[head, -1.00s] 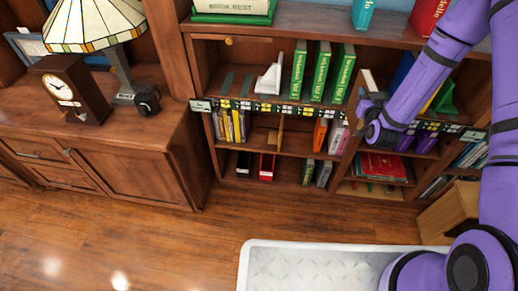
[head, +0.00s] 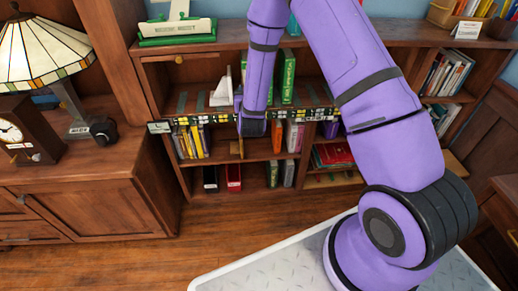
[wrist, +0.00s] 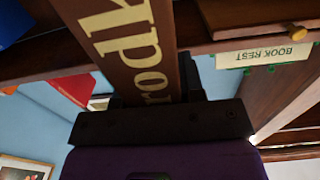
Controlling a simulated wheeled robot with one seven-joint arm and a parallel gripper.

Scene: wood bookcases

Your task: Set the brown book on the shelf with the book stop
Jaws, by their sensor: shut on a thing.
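The brown book (wrist: 128,45) with large gold letters fills the middle of the wrist view. My gripper (wrist: 152,92) is shut on it near its lower edge in that view. In the head view my wrist end hangs in front of the upper bay, just right of the white book stop (head: 222,90); my jaws and the brown book cannot be made out there. The book stop stands on the upper shelf (head: 181,103), with green books (head: 287,78) standing to its right, partly behind my arm.
A green book rest with a white label (head: 178,28) stands on the bookcase top; its sign shows upside down in the wrist view (wrist: 265,57). Lower shelves hold yellow books (head: 196,140) and red books (head: 333,154). A lamp (head: 40,50) and clock (head: 25,133) stand left.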

